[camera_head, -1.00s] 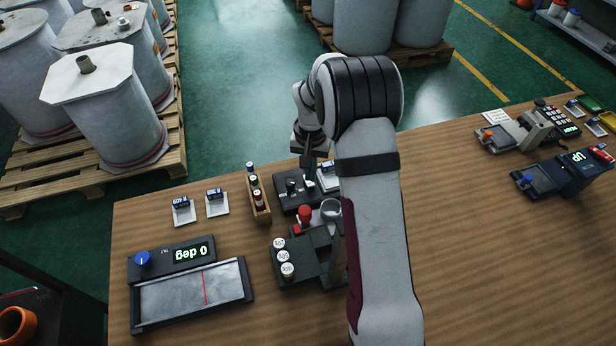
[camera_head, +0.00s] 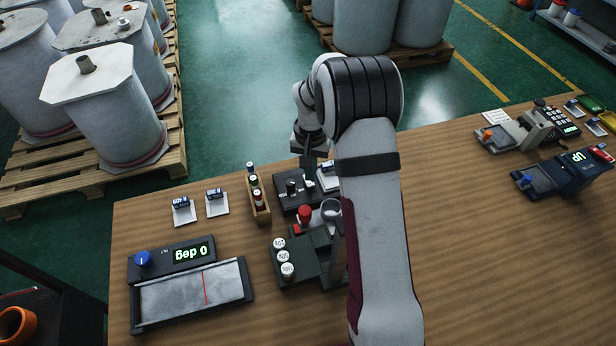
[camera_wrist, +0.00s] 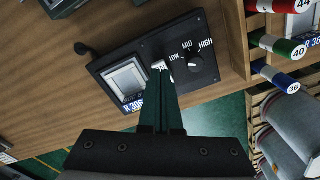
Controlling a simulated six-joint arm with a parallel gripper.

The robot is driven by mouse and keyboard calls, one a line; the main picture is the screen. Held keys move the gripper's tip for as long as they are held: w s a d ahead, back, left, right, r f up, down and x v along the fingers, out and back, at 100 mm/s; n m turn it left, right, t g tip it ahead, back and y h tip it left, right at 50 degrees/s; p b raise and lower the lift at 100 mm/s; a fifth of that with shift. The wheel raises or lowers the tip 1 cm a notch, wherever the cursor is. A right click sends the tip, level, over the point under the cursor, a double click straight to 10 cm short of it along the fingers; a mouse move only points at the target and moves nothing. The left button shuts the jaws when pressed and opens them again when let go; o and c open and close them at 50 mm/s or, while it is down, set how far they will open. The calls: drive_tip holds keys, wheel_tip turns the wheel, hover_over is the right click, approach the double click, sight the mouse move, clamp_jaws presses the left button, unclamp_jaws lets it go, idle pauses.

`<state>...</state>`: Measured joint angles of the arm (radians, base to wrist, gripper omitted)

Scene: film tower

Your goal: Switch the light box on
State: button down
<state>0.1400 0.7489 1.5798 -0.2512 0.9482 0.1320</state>
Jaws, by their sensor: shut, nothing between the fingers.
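A black box with a knob (camera_wrist: 196,62) marked LOW, MID and HIGH and a pale framed window (camera_wrist: 125,80) lies under my gripper in the wrist view; I take it as the light box. In the head view the black box (camera_head: 288,202) stands at the table's far edge, partly hidden by my arm. My gripper (camera_wrist: 162,70) is shut and empty. Its tips are over a small pale piece (camera_wrist: 160,65) between window and knob, hiding part of it. I cannot tell whether they touch it. In the head view my gripper (camera_head: 309,172) is above the box.
A wooden rack with several small rolls (camera_head: 259,198) stands just left of the box. A device reading 0 deg (camera_head: 190,285) lies at left. The table's right middle is clear.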

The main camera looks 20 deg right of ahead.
drive_tip(key=shift+f, duration=0.95)
idle(0.5)
drive_tip(key=shift+r, duration=3.55)
drive_tip(key=s+a+r+n+t+y, duration=0.1)
drive_tip(key=s+a+r+t, duration=0.15)
drive_tip(key=s+r, duration=0.45)
drive_tip(key=s+a+r+t, duration=0.2)
drive_tip(key=s+a+r, duration=0.2)
drive_tip(key=r, duration=0.6)
drive_tip(key=s+a+r+n+t+y, duration=0.1)
drive_tip(key=s+a+r+t, duration=0.15)
drive_tip(key=s, duration=0.75)
drive_tip(key=s+f+m+g, duration=0.1)
drive_tip(key=s+f+g, duration=0.6)
drive_tip(key=s+f, duration=0.2)
drive_tip(key=shift+s+a+f+m, duration=0.15)
drive_tip(key=shift+s+a+m, duration=0.2)
drive_tip(key=shift+s, duration=0.55)
